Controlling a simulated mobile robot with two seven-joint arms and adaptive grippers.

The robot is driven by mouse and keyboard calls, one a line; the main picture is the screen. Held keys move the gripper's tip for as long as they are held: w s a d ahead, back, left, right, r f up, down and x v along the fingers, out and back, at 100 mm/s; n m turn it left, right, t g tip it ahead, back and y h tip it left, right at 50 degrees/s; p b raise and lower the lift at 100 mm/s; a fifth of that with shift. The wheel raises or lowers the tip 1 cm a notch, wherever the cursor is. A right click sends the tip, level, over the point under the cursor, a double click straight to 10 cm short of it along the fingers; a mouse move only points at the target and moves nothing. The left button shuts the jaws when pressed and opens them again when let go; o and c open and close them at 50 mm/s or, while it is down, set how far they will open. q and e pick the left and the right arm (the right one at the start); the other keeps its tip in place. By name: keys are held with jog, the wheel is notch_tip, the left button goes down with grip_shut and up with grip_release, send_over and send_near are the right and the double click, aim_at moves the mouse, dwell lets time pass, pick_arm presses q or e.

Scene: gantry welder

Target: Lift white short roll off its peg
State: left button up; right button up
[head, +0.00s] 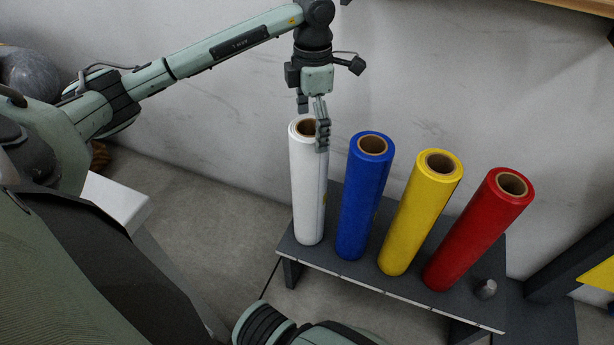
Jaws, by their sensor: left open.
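The white roll (307,195) stands upright at the left end of a low dark rack (350,268). Its brown core opening shows at the top, and its peg is hidden inside it. My left gripper (311,119) points down at the top of the white roll, with its fingers apart. One finger overlaps the roll's right upper rim in the picture; I cannot tell whether it touches. The other finger is by the rim's far left side. My right gripper is not in view.
A blue roll (362,200), a yellow roll (420,215) and a red roll (475,232) stand in a row to the right. An empty peg (486,289) is at the rack's right end. A pale wall (450,80) is close behind.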

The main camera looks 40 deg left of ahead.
aim_at(309, 169)
pick_arm(q)
jog(key=f, duration=0.3)
jog(key=shift+s+f+p, duration=0.25)
jog(key=shift+f+p, duration=0.05)
jog(key=shift+f, duration=0.7)
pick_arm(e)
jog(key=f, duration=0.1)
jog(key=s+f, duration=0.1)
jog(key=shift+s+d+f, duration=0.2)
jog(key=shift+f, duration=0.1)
pick_arm(q)
jog(key=shift+c, duration=0.6)
jog(key=c, duration=1.7)
jog(key=shift+w+a+r, duration=0.1)
jog(key=shift+w+r, duration=0.1)
jog(key=shift+c, duration=0.7)
jog(key=shift+r, duration=0.1)
